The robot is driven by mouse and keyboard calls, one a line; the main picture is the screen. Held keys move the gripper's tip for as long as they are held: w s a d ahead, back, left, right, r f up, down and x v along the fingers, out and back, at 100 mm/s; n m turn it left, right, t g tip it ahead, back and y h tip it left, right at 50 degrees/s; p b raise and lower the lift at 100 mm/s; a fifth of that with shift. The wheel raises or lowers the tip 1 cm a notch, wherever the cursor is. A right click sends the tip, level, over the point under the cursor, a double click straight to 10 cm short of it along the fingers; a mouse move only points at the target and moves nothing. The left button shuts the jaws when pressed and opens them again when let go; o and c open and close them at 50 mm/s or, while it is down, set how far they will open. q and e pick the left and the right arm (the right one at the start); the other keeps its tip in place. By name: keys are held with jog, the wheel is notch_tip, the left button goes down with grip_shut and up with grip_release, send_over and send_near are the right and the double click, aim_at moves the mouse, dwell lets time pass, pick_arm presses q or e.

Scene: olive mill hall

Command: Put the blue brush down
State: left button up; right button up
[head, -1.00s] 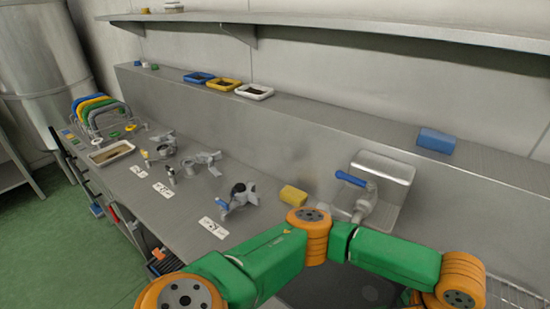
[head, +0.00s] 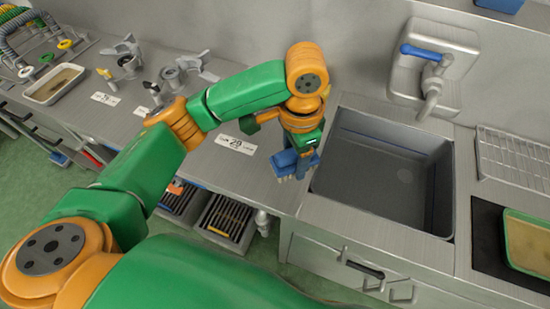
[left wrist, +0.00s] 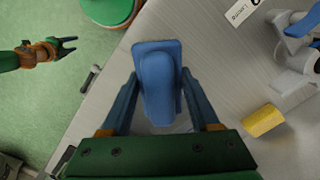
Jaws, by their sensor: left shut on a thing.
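The blue brush (head: 287,163) is in my left gripper (head: 297,152), above the front part of the steel counter just left of the sink in the head view. In the left wrist view the blue brush (left wrist: 158,78) sits between the two fingers of my left gripper (left wrist: 158,88), with its broad blue back towards the camera. Pale bristles show at its lower edge in the head view. Whether it touches the counter is hard to tell. My right gripper (left wrist: 62,46) shows small at the left of the left wrist view, fingers apart and empty, over the floor.
The sink basin (head: 385,165) is empty, with a blue-handled tap (head: 430,75) behind it. A number card (head: 236,144) lies left of my gripper. A yellow sponge (left wrist: 264,121) lies on the counter. A wire rack (head: 512,150) and a green-rimmed tray (head: 527,243) are at right.

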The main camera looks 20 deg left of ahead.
pick_arm(q)
jog(key=w+a+f, duration=0.1)
jog(key=f, duration=0.1)
jog(key=w+a+f, duration=0.1)
jog(key=a+f, duration=0.1)
jog(key=w+a+f, duration=0.1)
jog(key=f, duration=0.1)
jog(key=shift+a+f, duration=0.15)
jog(key=shift+a, duration=0.2)
jog(key=shift+s+d+f+p, duration=0.15)
jog(key=shift+f+p, duration=0.4)
jog(key=shift+f, duration=0.8)
pick_arm(e)
jog(key=shift+a+r, duration=0.5)
pick_arm(q)
jog(key=shift+f, duration=0.15)
jog(key=o, duration=1.3)
pick_arm(e)
jog(key=shift+d, duration=0.1)
